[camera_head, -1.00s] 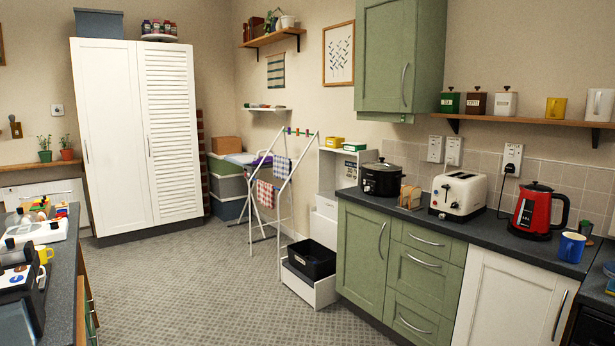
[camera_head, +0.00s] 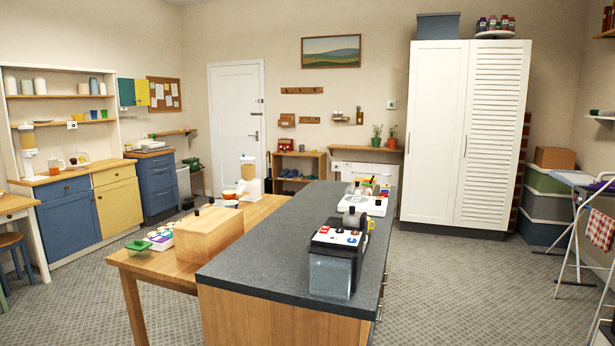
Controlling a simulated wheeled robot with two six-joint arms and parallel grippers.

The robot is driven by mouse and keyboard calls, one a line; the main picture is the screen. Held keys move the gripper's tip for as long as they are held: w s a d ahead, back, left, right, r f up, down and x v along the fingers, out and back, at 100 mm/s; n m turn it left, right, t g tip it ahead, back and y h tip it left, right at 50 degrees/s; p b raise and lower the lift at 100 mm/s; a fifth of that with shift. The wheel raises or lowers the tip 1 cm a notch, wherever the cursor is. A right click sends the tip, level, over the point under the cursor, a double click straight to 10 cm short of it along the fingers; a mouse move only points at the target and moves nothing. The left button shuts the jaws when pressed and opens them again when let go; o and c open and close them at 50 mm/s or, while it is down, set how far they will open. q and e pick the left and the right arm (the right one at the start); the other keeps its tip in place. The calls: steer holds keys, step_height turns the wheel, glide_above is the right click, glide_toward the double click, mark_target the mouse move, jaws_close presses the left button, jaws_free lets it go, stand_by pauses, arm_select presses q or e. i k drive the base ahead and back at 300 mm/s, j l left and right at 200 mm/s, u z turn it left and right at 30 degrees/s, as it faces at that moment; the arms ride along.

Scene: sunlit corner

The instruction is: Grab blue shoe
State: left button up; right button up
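A low wooden rack (camera_head: 323,160) stands against the back wall, right of the white door. Small shoe-like items sit on its shelf, and a bluish one (camera_head: 291,174) shows on the left side. They are far off and small, and the kitchen island partly hides the rack's lower right. I cannot tell for sure which is the blue shoe. Neither of my grippers is in view.
A dark-topped island (camera_head: 275,235) and a wooden table (camera_head: 150,265) stand between me and the rack.

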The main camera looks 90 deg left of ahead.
mark_target(284, 173)
steer(key=u, duration=3)
steer(key=i+j+u, duration=0.5)
steer(key=i+u, duration=0.75)
steer(key=i+l+u, duration=0.1)
steer(key=i+u, duration=0.3)
steer(key=i+j+u, duration=0.1)
steer(key=i+u, duration=0.2)
steer(key=i, duration=0.6)
steer(key=i+l+u, duration=0.1)
steer(key=i+u, duration=0.15)
steer(key=i, duration=0.65)
steer(key=i+l+z, duration=0.1)
steer(key=i+z, duration=0.3)
steer(key=i, duration=0.15)
steer(key=i+j+z, duration=0.1)
steer(key=i+z, duration=0.25)
steer(key=i, duration=0.2)
steer(key=i+j+z, duration=0.25)
steer(key=i+z, duration=0.15)
steer(key=i, duration=0.2)
steer(key=i+l+z, duration=0.2)
steer(key=i+z, duration=0.95)
steer(key=i, duration=0.2)
steer(key=i+j+z, duration=0.2)
steer(key=i+z, duration=0.45)
steer(key=i, duration=1.45)
